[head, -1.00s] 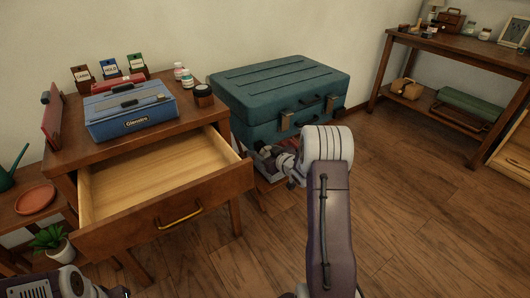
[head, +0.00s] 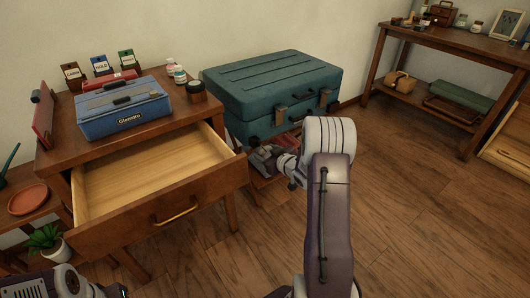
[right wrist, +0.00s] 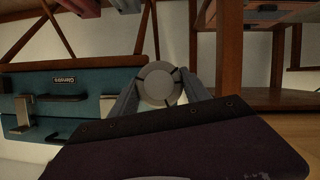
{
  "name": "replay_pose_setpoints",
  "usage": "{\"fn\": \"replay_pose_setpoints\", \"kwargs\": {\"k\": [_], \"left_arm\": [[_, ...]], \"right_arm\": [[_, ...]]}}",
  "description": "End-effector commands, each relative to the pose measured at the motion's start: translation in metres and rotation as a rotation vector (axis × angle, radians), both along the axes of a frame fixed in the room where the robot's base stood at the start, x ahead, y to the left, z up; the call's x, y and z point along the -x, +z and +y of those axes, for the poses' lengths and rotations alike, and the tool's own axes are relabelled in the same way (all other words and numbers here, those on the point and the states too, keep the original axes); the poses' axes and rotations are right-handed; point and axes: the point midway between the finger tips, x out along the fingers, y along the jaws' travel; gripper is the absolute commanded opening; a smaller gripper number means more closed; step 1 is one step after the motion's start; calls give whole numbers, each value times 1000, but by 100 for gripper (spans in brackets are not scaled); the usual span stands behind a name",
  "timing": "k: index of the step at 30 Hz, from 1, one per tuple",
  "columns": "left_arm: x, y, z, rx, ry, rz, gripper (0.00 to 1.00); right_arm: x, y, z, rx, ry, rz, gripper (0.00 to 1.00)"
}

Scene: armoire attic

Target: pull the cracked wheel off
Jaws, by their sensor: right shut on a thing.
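My right gripper (right wrist: 160,92) is low in front of the teal trunk (head: 272,86), partly hidden in the head view by my own forearm and wrist. In the right wrist view its two grey fingers are closed on a pale grey round disc, which looks like the wheel (right wrist: 159,82). I cannot make out a crack. What the disc is fixed to is hidden behind it. Of my left arm only a part shows at the bottom left of the head view; its fingers do not show.
A wooden desk with its drawer (head: 158,186) pulled open stands left of the trunk. A blue toolbox (head: 124,111) and jars sit on the desk. A shelf table (head: 465,49) stands at the back right. The wooden floor (head: 420,205) right of my arm is clear.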

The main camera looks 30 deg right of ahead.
Motion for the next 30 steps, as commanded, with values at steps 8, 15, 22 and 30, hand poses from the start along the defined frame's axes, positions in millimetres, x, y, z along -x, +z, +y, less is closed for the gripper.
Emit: {"fn": "replay_pose_setpoints", "kwargs": {"k": [8,15,22,30], "left_arm": [[0,1,0,0,0,0,36],[0,16,0,0,0,0,36],[0,29,0,0,0,0,36],[0,30,0,0,0,0,36]], "right_arm": [[0,1,0,1,1,-1,15],[17,17,-2,1,-2,-1,15],[35,30,-3,2,-1,-1,15],[40,31,-3,1,1,-1,15]]}}
